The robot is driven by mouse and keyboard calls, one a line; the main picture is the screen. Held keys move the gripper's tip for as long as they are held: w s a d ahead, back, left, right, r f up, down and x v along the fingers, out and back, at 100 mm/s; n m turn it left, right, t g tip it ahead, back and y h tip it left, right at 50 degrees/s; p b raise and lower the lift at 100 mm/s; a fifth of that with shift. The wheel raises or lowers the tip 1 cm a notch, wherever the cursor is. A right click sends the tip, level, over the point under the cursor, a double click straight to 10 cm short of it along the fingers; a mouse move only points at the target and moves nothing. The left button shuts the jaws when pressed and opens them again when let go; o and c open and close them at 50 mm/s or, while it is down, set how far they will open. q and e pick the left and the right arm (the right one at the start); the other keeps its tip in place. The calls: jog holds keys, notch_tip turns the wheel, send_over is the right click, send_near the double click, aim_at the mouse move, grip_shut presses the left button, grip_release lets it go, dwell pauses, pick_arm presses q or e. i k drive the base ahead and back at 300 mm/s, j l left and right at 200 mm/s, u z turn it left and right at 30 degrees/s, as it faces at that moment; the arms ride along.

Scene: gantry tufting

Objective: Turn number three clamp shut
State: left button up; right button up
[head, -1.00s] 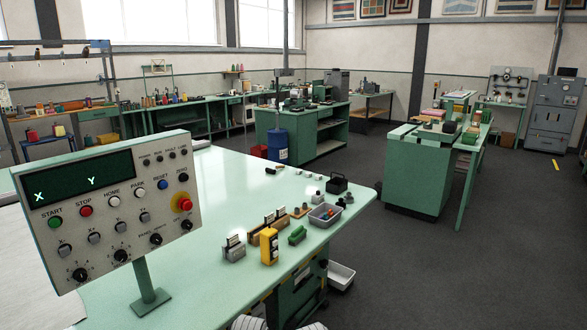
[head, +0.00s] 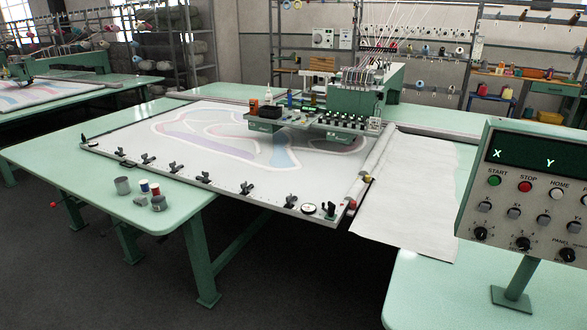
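Several dark clamps sit in a row along the near rail of the tufting frame (head: 225,192). They include a clamp near the left end (head: 148,158), one right of it (head: 173,167), a middle clamp (head: 204,178), another (head: 246,188) and one toward the right (head: 287,200). Their numbers are too small to read, so I cannot tell which is number three or whether it is open or shut. White cloth with a coloured pattern (head: 280,150) lies in the frame. Neither of my grippers is in view.
The control panel (head: 530,205) stands on the green table at right. The tufting head (head: 355,95) is over the cloth's far side. Dark floor is free in front.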

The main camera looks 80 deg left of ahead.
aim_at(204, 174)
jog(key=u, duration=3.25)
jog(key=i+z, duration=0.3)
jog(key=i, duration=2.25)
